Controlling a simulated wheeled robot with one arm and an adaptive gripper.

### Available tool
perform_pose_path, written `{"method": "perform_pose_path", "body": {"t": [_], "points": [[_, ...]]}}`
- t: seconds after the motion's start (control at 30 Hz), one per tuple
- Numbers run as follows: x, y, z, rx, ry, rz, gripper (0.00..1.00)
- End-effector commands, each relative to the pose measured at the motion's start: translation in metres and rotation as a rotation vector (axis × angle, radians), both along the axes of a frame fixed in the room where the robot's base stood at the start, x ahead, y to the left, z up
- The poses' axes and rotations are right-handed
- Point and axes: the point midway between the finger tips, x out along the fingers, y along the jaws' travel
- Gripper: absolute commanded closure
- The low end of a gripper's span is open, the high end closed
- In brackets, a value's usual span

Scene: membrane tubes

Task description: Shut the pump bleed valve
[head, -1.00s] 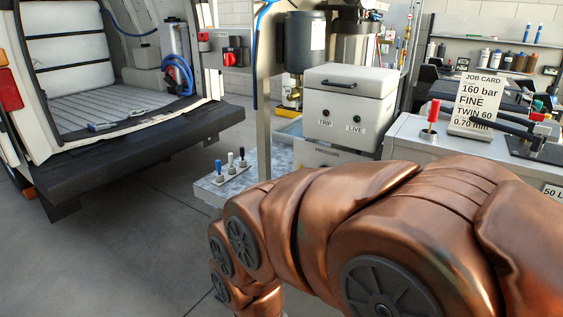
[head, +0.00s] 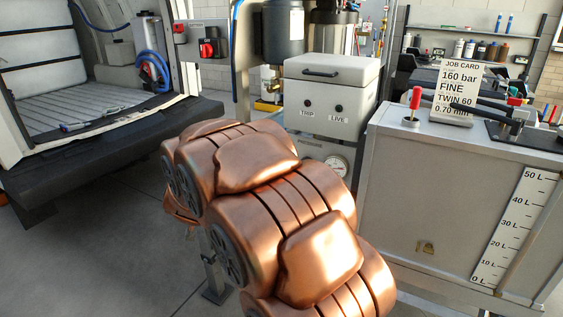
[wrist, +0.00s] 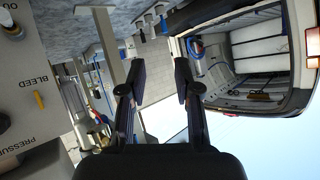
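The bleed valve shows as a small yellow lever (wrist: 39,99) in the wrist view, at the far left beside the printed word BLEED. It sits on a pale panel (wrist: 60,135) that also carries the words PRESSURE and OU, the latter cut off. My gripper (wrist: 160,80) is open, with its two dark fingers apart and nothing between them. The lever lies well to the left of the fingers, apart from them. In the head view my copper arm hides the gripper, and I cannot make out the bleed lever there.
A grey tank (head: 455,200) with a litre scale and a red-handled lever (head: 413,104) stands at right. An open van (head: 85,110) is at left, with bare floor before it.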

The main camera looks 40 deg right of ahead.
Motion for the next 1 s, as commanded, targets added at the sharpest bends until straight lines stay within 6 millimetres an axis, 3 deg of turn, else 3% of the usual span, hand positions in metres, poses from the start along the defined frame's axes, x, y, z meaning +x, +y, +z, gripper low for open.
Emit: {"method": "perform_pose_path", "body": {"t": [0.17,0.3,0.4,0.53,0.7,1.0], "points": [[0.004,-0.085,-0.001,-0.156,-0.096,-0.251,0.68],[-0.014,-0.145,0.002,-0.301,-0.141,-0.446,0.68],[-0.031,-0.175,0.006,-0.397,-0.157,-0.563,0.68],[-0.052,-0.199,0.009,-0.492,-0.161,-0.669,0.68],[-0.066,-0.212,0.013,-0.549,-0.160,-0.731,0.68],[-0.060,-0.240,0.014,-0.556,-0.158,-0.736,0.68]]}}
